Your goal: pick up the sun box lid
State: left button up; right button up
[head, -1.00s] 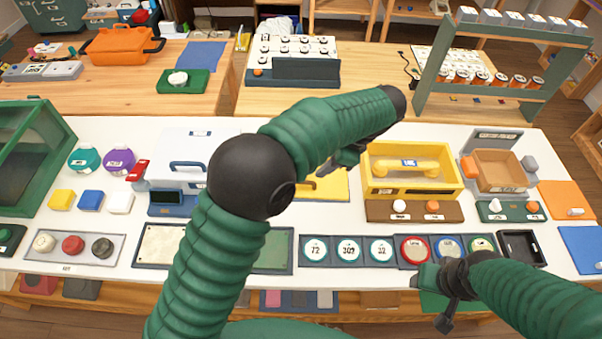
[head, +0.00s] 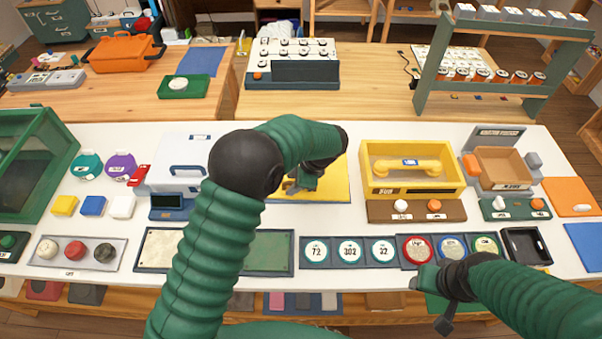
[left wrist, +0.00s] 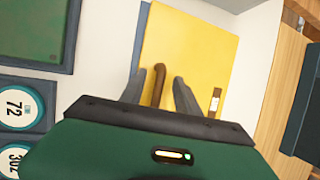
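The sun box lid (head: 332,184) is a flat yellow panel lying on the white table, left of the yellow sun box (head: 412,188). It also shows in the left wrist view (left wrist: 205,55), with a brown handle (left wrist: 158,84) standing on it. My left gripper (head: 298,186) is over the lid's left part. In the left wrist view its two grey fingers (left wrist: 160,90) are apart, one on each side of the handle, with gaps visible. The arm hides part of the lid in the head view. My right gripper (head: 437,299) is at the table's front edge, its fingers unclear.
The open-topped sun box holds a yellow handset (head: 408,166). A white case with a blue handle (head: 183,165) stands left of my left arm. A row of numbered tiles (head: 349,252) lies in front. A brown box (head: 503,168) stands at the right.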

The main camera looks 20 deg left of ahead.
pick_arm(q)
jog(key=shift+d, duration=0.1)
jog(key=c, duration=0.4)
grip_shut()
jog(key=shift+s, duration=0.1)
dwell(0.7)
